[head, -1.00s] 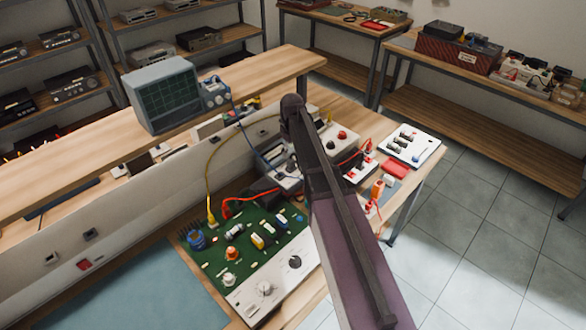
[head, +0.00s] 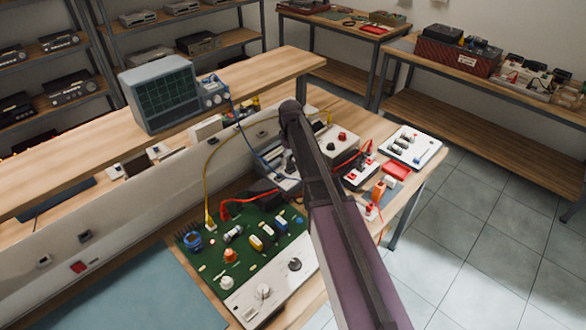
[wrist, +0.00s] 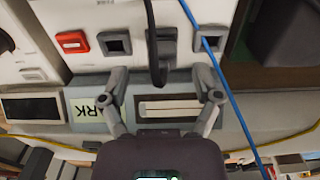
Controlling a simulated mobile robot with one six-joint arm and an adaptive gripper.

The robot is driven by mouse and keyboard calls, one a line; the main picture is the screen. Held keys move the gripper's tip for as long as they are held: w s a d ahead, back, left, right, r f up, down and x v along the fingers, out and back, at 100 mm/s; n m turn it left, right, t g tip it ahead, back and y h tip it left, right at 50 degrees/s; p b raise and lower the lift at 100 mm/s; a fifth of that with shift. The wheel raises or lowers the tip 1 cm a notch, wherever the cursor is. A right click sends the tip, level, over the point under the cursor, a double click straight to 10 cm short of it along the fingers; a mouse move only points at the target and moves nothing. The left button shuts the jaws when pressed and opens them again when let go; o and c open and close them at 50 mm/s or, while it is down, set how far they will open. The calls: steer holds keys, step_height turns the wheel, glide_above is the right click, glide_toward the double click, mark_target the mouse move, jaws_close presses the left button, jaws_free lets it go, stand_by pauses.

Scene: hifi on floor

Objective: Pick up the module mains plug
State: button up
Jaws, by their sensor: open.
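In the wrist view a black plug (wrist: 160,68) with a thick black cable (wrist: 151,20) stands at a white panel with several dark square openings. My gripper (wrist: 161,73) is open, with one finger to the left of the plug and one to the right. A gap shows on both sides of the plug, so neither finger visibly touches it. Whether the plug is seated in an opening cannot be told. In the head view my arm covers the area, and neither the plug nor my fingertips can be made out there.
A blue lead (wrist: 232,95) passes close to the right finger. A red switch (wrist: 72,42) is on the panel at left. In the head view a green circuit board (head: 245,245), an oscilloscope (head: 160,95) and a white component tray (head: 414,147) crowd the bench.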

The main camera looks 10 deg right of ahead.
mark_target(291, 161)
steer(key=shift+a+f+b, duration=0.1)
steer(key=shift+f+b, duration=1.35)
steer(key=shift+f, duration=0.3)
steer(key=shift+c, duration=0.2)
jaws_close()
